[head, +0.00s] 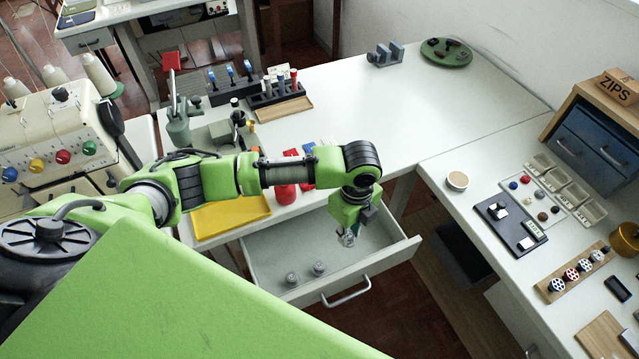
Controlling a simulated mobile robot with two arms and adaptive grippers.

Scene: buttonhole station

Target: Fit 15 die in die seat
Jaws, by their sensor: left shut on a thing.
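My left gripper (347,230) hangs fingers-down over the open white drawer (395,252) and is shut on a small metallic piece (348,240), probably a die. The gripper hides much of this piece, and no number can be read on it. Two small grey cylindrical pieces, likely dies, stand in the drawer: one nearer the left (291,280) and one nearer the middle (319,268). A green hand press (178,130) with a red handle stands at the back left of the table. I cannot make out the die seat for certain. My right gripper is not in view.
A block with dark slots (275,95) stands by the press. The white tabletop (375,110) has wide free room. A right-hand table (480,185) holds trays of buttons.

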